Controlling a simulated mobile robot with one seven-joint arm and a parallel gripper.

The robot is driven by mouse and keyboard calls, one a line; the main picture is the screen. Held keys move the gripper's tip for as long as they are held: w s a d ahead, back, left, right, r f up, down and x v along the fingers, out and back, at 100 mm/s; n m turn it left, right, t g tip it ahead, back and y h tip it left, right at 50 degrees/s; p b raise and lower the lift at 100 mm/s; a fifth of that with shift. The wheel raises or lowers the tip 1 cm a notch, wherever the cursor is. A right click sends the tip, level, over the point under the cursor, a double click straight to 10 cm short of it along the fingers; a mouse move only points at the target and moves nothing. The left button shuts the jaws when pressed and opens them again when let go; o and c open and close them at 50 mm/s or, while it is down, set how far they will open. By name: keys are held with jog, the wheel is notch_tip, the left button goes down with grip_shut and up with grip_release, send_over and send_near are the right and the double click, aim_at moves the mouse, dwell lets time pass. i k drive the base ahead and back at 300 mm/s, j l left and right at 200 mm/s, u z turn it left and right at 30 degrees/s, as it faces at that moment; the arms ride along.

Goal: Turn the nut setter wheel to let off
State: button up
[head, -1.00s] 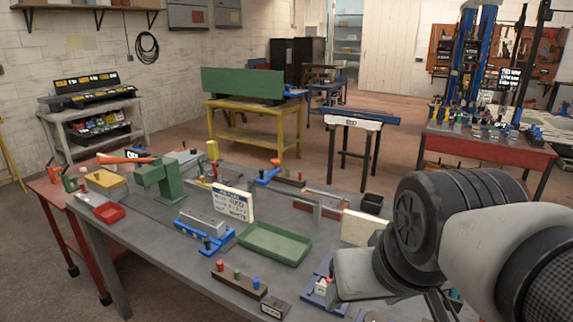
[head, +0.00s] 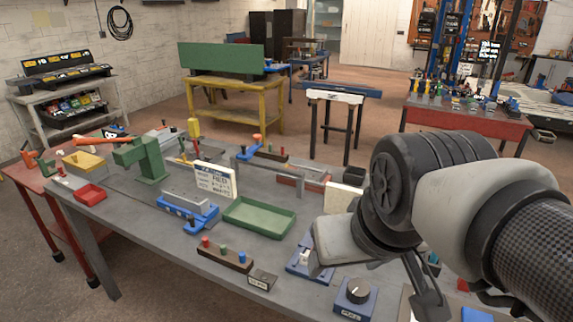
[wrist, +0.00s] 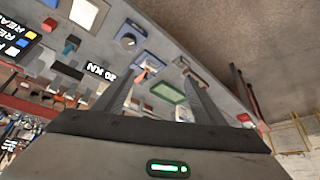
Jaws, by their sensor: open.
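A blue box with a round black knob (head: 355,292) sits at the near edge of the grey bench. The knob has a white mark on top. It also shows in the wrist view (wrist: 128,40), toward the top. The label on its front is too small to read, and I cannot tell for sure whether it is the nut setter wheel. My gripper (wrist: 158,76) is open and empty, with its two fingers well apart above the bench. It touches nothing I can see. In the head view my arm hides part of the bench on the right.
Near the knob are a blue fixture (head: 305,262), a small labelled block (head: 262,279) and a wooden strip with coloured pegs (head: 224,255). A green tray (head: 259,217), white sign (head: 215,181) and green press (head: 146,157) stand further back. Floor shows beyond the bench.

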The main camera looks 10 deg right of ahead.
aim_at(358, 291)
jog(key=i+j, duration=0.15)
jog(key=i+j+z, duration=0.1)
jog(key=z, duration=0.3)
jog(key=i+j+z, duration=0.1)
jog(key=j+z, duration=0.15)
jog(key=z, duration=1)
